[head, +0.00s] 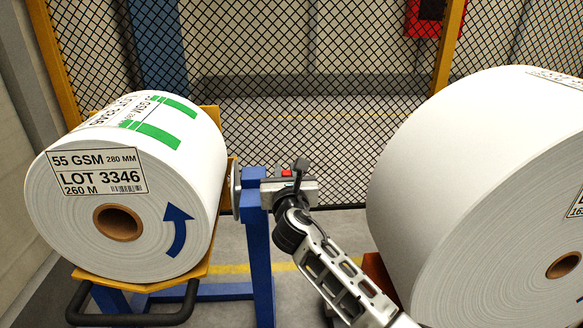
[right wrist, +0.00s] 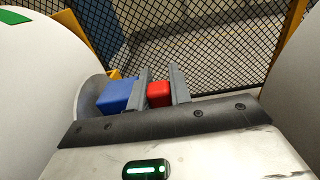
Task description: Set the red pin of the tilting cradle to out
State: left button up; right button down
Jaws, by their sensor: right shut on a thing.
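The tilting cradle (head: 264,262) has a blue frame, a yellow trough and a black bar handle (head: 133,318), and it carries a white roll. The red pin (head: 287,173) shows as a small red spot at my right gripper (head: 290,178), beside the cradle's blue post. In the right wrist view the red pin (right wrist: 159,93) sits between the two grey fingers (right wrist: 160,88), next to the blue post top (right wrist: 116,95). My right gripper is shut on it. The pin's shaft is hidden. My left gripper is not in view.
The white roll (head: 150,215) with lot label lies in the cradle at left. A larger white roll (head: 465,190) stands close to my right arm. A black mesh fence (head: 320,100) with yellow posts closes the back. Grey floor shows between the rolls.

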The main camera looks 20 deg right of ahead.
jog(key=shift+d, duration=0.3)
jog(key=c, duration=1.3)
grip_release()
jog(key=shift+s+d, duration=0.1)
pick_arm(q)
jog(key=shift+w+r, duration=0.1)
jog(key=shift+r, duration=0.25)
pick_arm(e)
jog(key=shift+s+a, duration=0.2)
jog(key=shift+s, duration=0.05)
pick_arm(q)
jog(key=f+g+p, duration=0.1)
jog(key=p, duration=0.1)
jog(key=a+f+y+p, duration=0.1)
jog(key=p, duration=0.1)
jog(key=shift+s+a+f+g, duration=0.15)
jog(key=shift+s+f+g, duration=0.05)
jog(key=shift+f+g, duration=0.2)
pick_arm(e)
jog(key=s+a, duration=0.1)
jog(key=s, duration=0.4)
jog(key=s+a, duration=0.1)
jog(key=s, duration=0.4)
jog(key=s+a, duration=0.1)
jog(key=s, duration=0.4)
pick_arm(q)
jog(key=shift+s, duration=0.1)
